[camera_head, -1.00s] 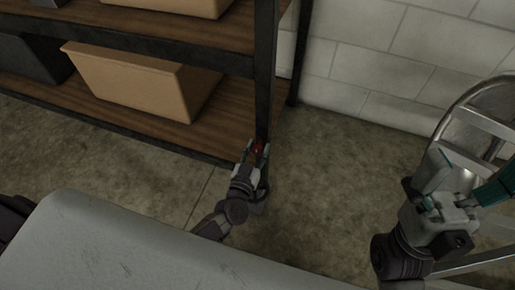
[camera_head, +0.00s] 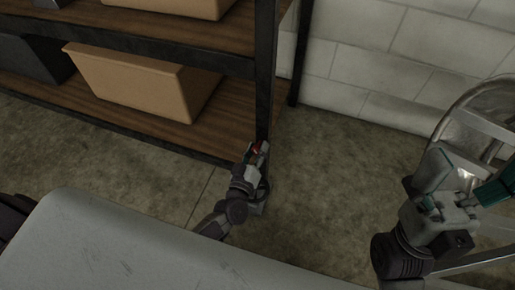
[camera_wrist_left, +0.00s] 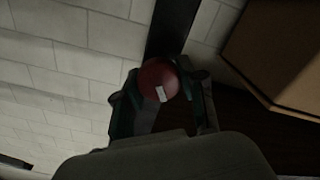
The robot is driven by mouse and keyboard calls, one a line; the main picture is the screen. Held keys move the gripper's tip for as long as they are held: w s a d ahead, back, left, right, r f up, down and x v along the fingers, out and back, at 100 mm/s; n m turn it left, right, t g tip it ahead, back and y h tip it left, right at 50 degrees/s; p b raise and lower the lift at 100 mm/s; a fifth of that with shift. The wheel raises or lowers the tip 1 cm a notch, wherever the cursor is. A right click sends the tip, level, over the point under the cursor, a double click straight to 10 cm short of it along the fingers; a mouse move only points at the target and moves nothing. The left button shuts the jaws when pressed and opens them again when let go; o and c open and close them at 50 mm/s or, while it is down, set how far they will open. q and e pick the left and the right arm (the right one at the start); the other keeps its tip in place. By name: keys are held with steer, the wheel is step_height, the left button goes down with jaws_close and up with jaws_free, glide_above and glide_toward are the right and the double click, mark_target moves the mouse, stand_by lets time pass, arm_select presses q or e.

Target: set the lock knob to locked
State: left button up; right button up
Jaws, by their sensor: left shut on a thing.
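The lock knob (camera_wrist_left: 158,82) is a dark red round knob with a small white mark. It sits between the fingertips of my left gripper (camera_wrist_left: 160,92) in the left wrist view. The knob's mount is hidden. My right gripper (camera_head: 448,190) is at the right, in front of a metal ladder-like frame, and holds nothing that I can make out; its fingers look spread.
The shelf rack (camera_head: 264,80) has wooden boards and carries tan bins (camera_head: 140,82). A block wall (camera_head: 390,65) stands behind. A metal frame with a curved rim (camera_head: 475,115) is at the right. A pale grey surface (camera_head: 130,245) fills the front. The concrete floor between is clear.

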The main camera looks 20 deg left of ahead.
arm_select(q)
steer(key=n, duration=0.4)
steer(key=shift+f+n, duration=0.1)
steer(key=shift+n, duration=0.2)
steer(key=n+b, duration=0.1)
steer(key=n, duration=0.4)
steer(key=shift+a+f+n, duration=0.1)
steer(key=shift+f+n, duration=0.05)
steer(key=shift+n, duration=0.15)
steer(key=shift+n+b, duration=0.4)
steer(key=shift+n, duration=0.1)
steer(key=o, duration=1.1)
steer(key=shift+o, duration=0.2)
steer(key=shift+s, duration=0.1)
steer(key=s, duration=1.1)
steer(key=shift+s+a, duration=0.2)
steer(key=shift+s, duration=0.2)
